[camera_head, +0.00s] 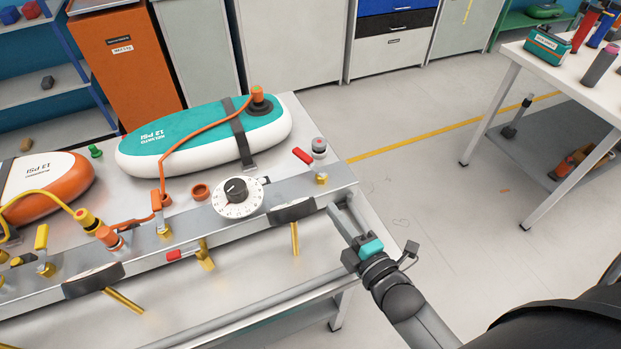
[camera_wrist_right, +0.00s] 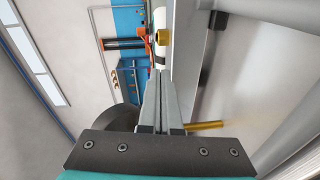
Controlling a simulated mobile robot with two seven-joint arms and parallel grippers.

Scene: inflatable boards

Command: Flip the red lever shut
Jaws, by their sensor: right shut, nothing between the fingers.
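A red lever (camera_head: 303,156) lies at the right end of the metal rail, up and left of a brass valve (camera_head: 321,179). The brass fitting (camera_wrist_right: 163,37) also shows beyond my fingertips in the right wrist view, with a red part (camera_wrist_right: 149,48) beside it. A second red handle (camera_head: 180,254) is on a brass fitting at the rail's front side. My right gripper (camera_head: 334,206) is shut and empty, close to the bench's right front corner. Its fingers (camera_wrist_right: 161,85) lie together, apart from the lever. My left gripper is out of view.
A teal inflatable board (camera_head: 200,137) with a black strap lies behind the rail. Brass pipes (camera_head: 295,239) stick out in front. The floor right of the bench is clear.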

